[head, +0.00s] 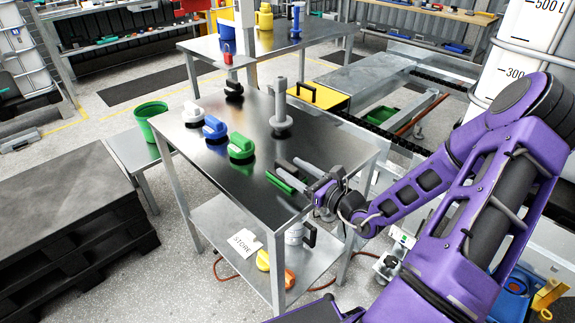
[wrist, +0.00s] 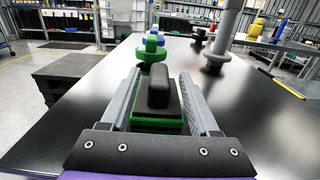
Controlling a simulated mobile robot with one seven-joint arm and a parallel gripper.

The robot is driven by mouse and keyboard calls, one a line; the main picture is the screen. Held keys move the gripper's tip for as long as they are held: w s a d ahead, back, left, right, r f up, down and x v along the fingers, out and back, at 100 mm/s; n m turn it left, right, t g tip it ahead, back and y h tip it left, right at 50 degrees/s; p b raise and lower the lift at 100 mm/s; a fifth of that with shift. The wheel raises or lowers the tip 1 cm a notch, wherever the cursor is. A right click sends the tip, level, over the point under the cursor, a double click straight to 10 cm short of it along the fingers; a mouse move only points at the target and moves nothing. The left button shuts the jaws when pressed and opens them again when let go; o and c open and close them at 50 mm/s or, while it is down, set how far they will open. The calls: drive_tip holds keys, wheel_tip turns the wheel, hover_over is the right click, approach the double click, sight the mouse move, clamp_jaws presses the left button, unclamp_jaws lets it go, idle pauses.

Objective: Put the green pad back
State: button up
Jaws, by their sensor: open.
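A green pad with a dark upright grip lies on the dark tabletop near its front right edge. In the head view its green edge (head: 284,181) shows beside my fingers; in the wrist view its green base (wrist: 157,124) and dark grip (wrist: 159,90) show between them. My gripper (head: 287,168) is open, with one finger on each side of the pad; it also shows in the wrist view (wrist: 159,76). I cannot tell whether either finger touches it. A green handled piece (head: 241,147) stands further back on the table, and in the wrist view (wrist: 150,52) beyond the pad.
Blue (head: 214,127) and white (head: 193,112) handled pieces stand in a row with the green one. A black piece (head: 234,89) and a grey post (head: 281,110) stand behind. A green bucket (head: 150,120) is at left. The tabletop's left front is clear.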

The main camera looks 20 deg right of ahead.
drive_tip(key=v, duration=0.9)
drive_tip(key=shift+s+p, duration=0.2)
drive_tip(key=shift+p, duration=0.1)
